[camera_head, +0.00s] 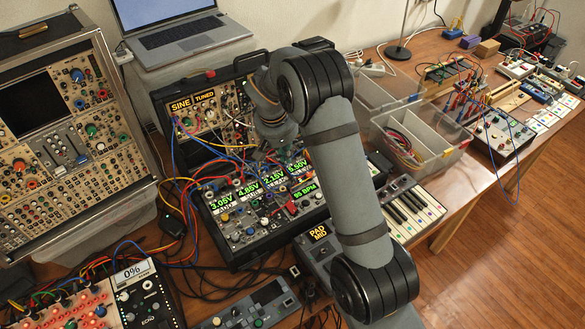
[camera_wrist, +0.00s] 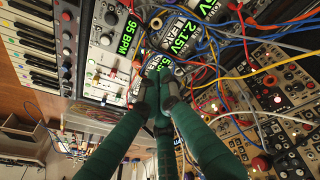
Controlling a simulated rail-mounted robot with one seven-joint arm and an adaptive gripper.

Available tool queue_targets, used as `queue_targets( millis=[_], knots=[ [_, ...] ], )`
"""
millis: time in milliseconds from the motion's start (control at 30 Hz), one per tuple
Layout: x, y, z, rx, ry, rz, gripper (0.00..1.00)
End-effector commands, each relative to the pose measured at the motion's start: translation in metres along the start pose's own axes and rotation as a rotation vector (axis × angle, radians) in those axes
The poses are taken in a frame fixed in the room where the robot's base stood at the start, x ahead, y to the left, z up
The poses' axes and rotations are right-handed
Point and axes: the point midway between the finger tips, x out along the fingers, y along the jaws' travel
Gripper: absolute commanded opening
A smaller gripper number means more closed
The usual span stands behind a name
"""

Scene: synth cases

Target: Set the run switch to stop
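The sequencer module (camera_head: 248,242) has several green voltage readouts and a "95 BPM" display (camera_head: 304,190). That display also shows in the wrist view (camera_wrist: 126,38), turned sideways, with small knobs and controls beside it. I cannot make out which small control is the run switch or how it is set. My gripper (camera_wrist: 160,88) has its green fingers brought together at the tips, with nothing visible between them. The tips are over the lit readouts, and I cannot tell whether they touch the panel.
Patch cables (camera_wrist: 222,70) loop over the panel close to the fingers. A small keyboard (camera_head: 412,208) and a "PAD MID" unit (camera_head: 318,240) stand to the right and front. A "SINE TUNED" synth (camera_head: 205,112) is behind. A clear bin (camera_head: 425,140) stands right of my arm.

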Motion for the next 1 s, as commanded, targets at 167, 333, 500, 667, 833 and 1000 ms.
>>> queue_targets(
  millis=[167, 333, 500, 667, 833, 1000],
  knots=[
    [0.001, 0.001, 0.0, 0.001, -0.001, 0.001, 0.0],
    [0.011, 0.001, 0.0, 0.0, -0.003, 0.002, 0.0],
    [0.039, 0.002, 0.001, 0.0, -0.006, 0.002, 0.0],
    [0.067, 0.002, 0.001, 0.001, -0.004, 0.001, 0.0],
    [0.089, 0.002, 0.0, 0.001, -0.003, 0.001, 0.0],
    [0.099, 0.001, 0.0, 0.002, -0.001, 0.001, 0.0]
  ],
)
